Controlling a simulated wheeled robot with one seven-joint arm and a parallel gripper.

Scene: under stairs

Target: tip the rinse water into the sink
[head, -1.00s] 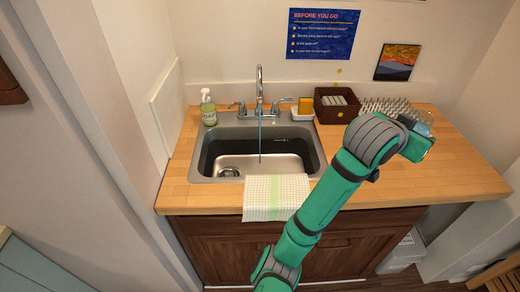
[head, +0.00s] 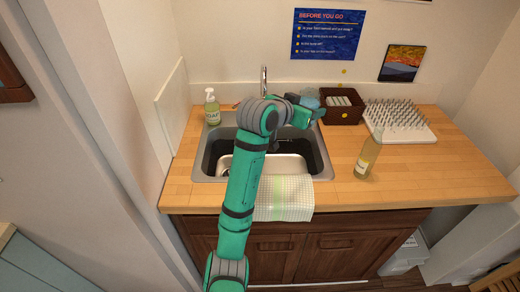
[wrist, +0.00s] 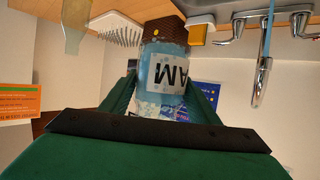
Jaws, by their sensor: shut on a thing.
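My gripper (wrist: 163,100) is shut on a bluish see-through jar (wrist: 165,62) with a white label showing "AM". In the head view the jar (head: 310,98) is held at the back right of the sink, right of the tap (head: 264,82). The label reads upside down in the wrist view, where the counter and tap are inverted too, so the jar looks about upright. I cannot tell how full it is. The sink (head: 320,165) is partly covered by my arm. A blue stream of water (wrist: 267,38) comes from the tap in the wrist view.
A soap bottle (head: 212,108) stands left of the sink. A brown box (head: 341,110), a spiked white drying rack (head: 425,133) and a yellowish glass bottle (head: 367,158) stand to its right. A checked towel (head: 290,200) hangs over the front edge. The right counter is mostly clear.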

